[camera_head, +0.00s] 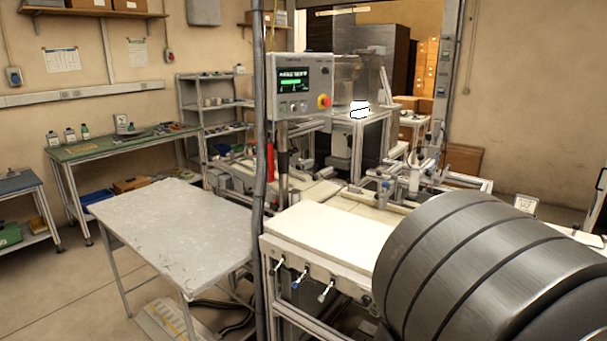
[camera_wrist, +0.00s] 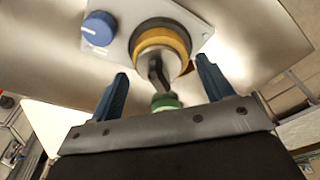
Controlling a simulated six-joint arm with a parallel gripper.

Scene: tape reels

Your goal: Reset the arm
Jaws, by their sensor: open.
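My gripper (camera_wrist: 162,70) shows in the wrist view with two blue fingers spread apart. Nothing is held between them. Past the fingertips is a pale panel (camera_wrist: 128,42) with a blue knob (camera_wrist: 99,28) and a round yellow-ringed part (camera_wrist: 163,48). A dark stem and a green round part (camera_wrist: 165,102) show between the fingers; I cannot tell if anything touches. My gripper is not visible in the head view. No tape reel can be clearly made out.
In the head view, a control box (camera_head: 301,83) with a lit screen and red button stands on a post. A bare grey table (camera_head: 175,225) is at left, and a white-topped machine bench (camera_head: 325,235) is at centre. A green-topped workbench (camera_head: 125,145) stands behind.

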